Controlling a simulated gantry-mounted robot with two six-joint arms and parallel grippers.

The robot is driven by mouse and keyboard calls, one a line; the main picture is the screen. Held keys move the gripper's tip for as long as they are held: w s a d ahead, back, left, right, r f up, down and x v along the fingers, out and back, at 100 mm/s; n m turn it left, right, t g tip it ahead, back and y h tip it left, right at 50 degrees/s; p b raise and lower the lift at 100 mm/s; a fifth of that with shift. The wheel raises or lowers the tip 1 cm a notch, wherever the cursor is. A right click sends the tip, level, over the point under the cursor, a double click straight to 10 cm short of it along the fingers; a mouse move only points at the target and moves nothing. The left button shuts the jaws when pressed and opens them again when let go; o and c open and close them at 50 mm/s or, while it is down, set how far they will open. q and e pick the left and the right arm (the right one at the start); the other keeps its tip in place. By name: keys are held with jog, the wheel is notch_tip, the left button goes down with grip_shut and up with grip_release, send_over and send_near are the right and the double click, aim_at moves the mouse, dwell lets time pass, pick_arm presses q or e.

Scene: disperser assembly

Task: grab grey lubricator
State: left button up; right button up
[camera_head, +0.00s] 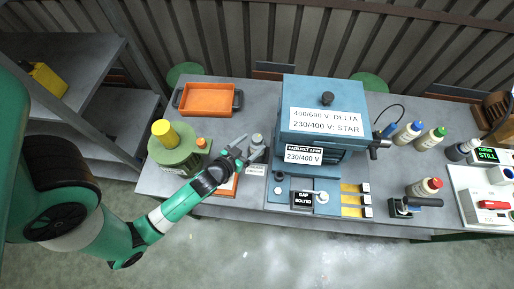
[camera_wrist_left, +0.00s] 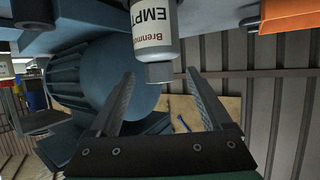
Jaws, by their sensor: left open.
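The grey lubricator (camera_head: 257,141) stands on the table left of the blue motor housing, with a small white label at its foot. In the left wrist view it is a pale cylinder (camera_wrist_left: 154,28) with a grey cap and lettering that reads "EMPT", cut off by the frame. My left gripper (camera_head: 243,154) is open, with its fingers pointing at the lubricator from the left. In the wrist view the lubricator's cap lies just beyond the gap between the two fingertips (camera_wrist_left: 160,76), with no clear contact. My right gripper is not in view.
A green round container (camera_head: 172,158) with a yellow top stands left of the gripper. An orange tray (camera_head: 207,98) lies behind it. The blue motor housing (camera_head: 322,117) is close on the lubricator's right. Several bottles stand farther right.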

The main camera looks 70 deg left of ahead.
pick_arm(q)
jog(key=x, duration=0.3)
jog(key=shift+w+a+f, duration=0.1)
jog(key=shift+w+f, duration=0.15)
jog(key=shift+w, duration=0.05)
grip_shut()
jog(key=shift+f, duration=0.1)
jog(key=shift+s+f, duration=0.1)
dwell(0.9)
